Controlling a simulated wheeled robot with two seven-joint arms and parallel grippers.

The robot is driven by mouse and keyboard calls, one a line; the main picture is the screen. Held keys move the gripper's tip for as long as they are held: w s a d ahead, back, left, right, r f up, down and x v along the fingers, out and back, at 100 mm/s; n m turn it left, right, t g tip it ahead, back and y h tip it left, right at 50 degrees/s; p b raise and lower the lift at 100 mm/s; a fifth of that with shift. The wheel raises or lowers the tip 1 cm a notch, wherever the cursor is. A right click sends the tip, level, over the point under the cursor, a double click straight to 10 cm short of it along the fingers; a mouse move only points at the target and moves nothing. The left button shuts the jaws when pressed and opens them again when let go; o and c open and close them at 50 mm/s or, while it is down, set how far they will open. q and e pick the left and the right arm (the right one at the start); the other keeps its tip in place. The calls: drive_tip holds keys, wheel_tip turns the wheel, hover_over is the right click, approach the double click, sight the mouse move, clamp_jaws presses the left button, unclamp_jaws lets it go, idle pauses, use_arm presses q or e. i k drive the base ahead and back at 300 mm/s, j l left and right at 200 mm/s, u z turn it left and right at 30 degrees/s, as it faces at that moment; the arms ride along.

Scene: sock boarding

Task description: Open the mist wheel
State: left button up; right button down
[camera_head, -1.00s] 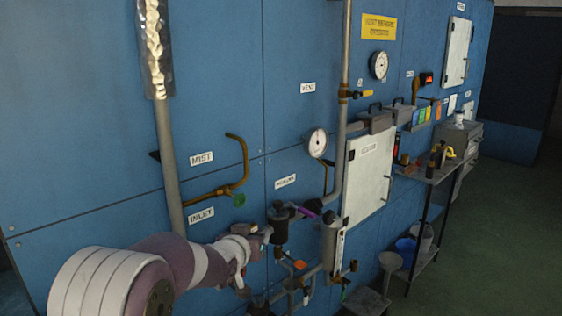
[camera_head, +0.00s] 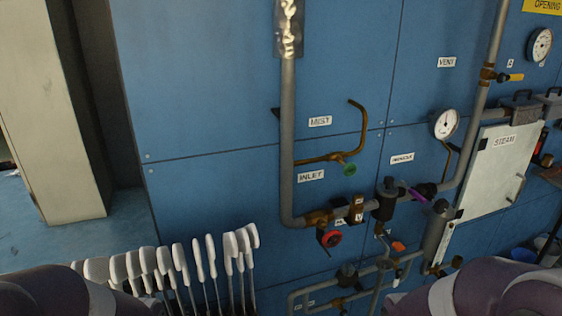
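The mist wheel (camera_head: 349,169) is a small green handwheel on a brass branch pipe (camera_head: 325,158), below the MIST label (camera_head: 320,121). The branch leaves the grey vertical pipe (camera_head: 287,120) and curves up in a hooked brass end. A red handwheel (camera_head: 330,238) sits lower, on the inlet line below the INLET label (camera_head: 311,176). Purple and white parts of my arms show at the bottom left and bottom right corners. Neither gripper is in view, and nothing of mine touches the green wheel. How far the wheel is turned cannot be told.
A row of white foot-shaped forms (camera_head: 200,258) stands at the bottom left. A dial gauge (camera_head: 446,124), a purple lever (camera_head: 417,195) and a STEAM cabinet door (camera_head: 490,170) are to the right. A pale cabinet (camera_head: 50,110) stands at the far left.

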sight(349, 170)
drive_tip(key=i+l+u, duration=0.1)
drive_tip(key=l+u, duration=0.65)
drive_tip(key=l, duration=0.25)
drive_tip(key=l+u, duration=0.4)
drive_tip(key=l, duration=0.15)
drive_tip(key=l+u, duration=0.35)
drive_tip(key=l, duration=0.15)
